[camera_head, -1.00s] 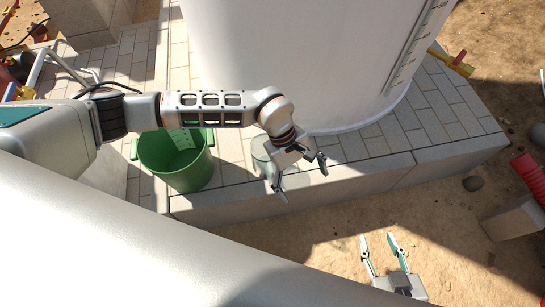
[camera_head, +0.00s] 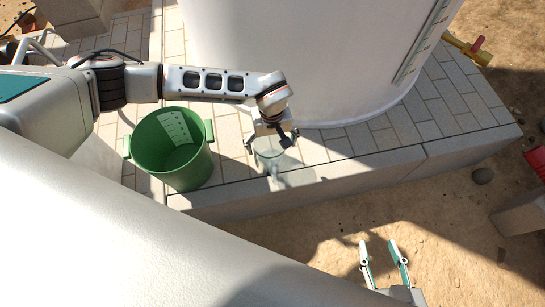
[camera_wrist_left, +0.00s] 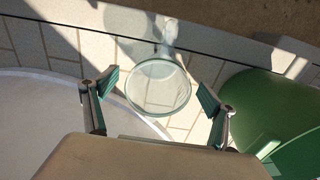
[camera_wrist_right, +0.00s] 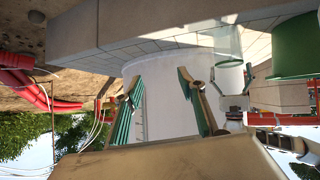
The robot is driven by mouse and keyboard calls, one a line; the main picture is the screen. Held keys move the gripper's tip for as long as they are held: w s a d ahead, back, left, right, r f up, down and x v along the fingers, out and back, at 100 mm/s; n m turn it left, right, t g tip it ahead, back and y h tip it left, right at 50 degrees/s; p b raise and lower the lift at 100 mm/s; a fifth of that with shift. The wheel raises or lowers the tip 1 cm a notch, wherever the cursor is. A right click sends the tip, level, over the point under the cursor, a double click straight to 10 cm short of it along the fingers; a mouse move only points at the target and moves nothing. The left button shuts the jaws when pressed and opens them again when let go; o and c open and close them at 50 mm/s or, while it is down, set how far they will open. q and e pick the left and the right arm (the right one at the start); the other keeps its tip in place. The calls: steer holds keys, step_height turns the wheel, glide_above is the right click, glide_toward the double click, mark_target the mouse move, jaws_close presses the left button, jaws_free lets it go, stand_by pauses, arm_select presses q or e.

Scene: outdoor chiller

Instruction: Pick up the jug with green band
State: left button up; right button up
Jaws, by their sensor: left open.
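A clear glass jug (camera_head: 272,161) with a greenish rim stands upright on the paved ledge. The left wrist view shows its round mouth (camera_wrist_left: 158,88) from above, with its handle or spout side toward the top. My left gripper (camera_head: 269,141) is open and empty above the jug; in the left wrist view its fingers (camera_wrist_left: 158,84) are apart, one on each side of the mouth. The jug's lower body is partly hidden. My right gripper (camera_head: 379,245) is open and empty over the sandy ground, away from the jug; it also shows in the right wrist view (camera_wrist_right: 158,82).
A large green bucket (camera_head: 178,150) stands just left of the jug. A big white tank (camera_head: 310,60) rises behind it. The paved ledge (camera_head: 350,145) is clear to the right of the jug and drops to sandy ground at its front edge.

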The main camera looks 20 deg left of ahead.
arm_select(q)
step_height(320, 180, down, 3)
steer(key=shift+r+b, duration=0.1)
steer(key=shift+b, duration=0.2)
steer(key=c, duration=1.6)
arm_select(e)
steer(key=shift+w+a+r+y, duration=0.35)
steer(key=shift+a+r, duration=0.25)
steer(key=shift+a, duration=0.15)
